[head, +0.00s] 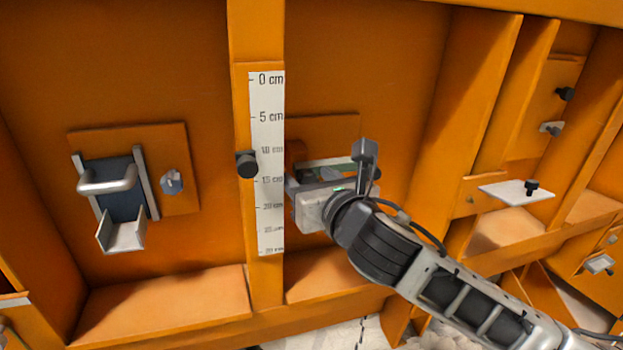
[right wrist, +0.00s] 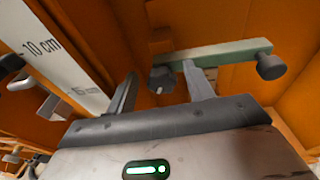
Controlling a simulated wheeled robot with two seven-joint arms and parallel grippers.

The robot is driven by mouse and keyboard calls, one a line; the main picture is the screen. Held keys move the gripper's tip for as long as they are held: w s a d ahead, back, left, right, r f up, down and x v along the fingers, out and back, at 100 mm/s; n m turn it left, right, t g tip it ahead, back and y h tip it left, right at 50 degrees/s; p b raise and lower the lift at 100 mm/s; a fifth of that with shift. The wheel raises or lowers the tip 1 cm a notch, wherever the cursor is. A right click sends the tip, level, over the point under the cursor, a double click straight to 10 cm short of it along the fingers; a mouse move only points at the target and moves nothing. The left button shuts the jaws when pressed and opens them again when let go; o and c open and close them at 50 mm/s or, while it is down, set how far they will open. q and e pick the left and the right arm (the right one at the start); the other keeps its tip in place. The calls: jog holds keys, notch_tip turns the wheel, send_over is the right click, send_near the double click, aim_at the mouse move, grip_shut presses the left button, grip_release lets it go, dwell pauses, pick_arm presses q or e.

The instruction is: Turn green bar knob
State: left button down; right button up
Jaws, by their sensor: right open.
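The green bar (right wrist: 225,54) runs roughly level in front of an orange panel in the right wrist view. A dark round knob (right wrist: 271,67) hangs at its right end, and another dark knob (right wrist: 162,80) shows near its left end. In the head view the bar (head: 337,170) is partly hidden behind my right gripper (head: 328,178). My right gripper is open. In the right wrist view its fingers (right wrist: 161,88) stand apart, with the left knob appearing between them and the right finger overlapping the bar. I cannot tell if they touch. My left gripper is not in view.
A white centimetre scale (head: 266,165) with a black knob (head: 247,164) is on the post left of my gripper. Farther left is a panel with a metal handle (head: 107,182). Orange dividers and a white plate (head: 516,190) stand to the right.

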jog(key=shift+c, duration=0.2)
jog(key=c, duration=0.9)
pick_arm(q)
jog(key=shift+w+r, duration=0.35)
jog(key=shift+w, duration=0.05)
pick_arm(e)
jog(key=shift+o, duration=0.2)
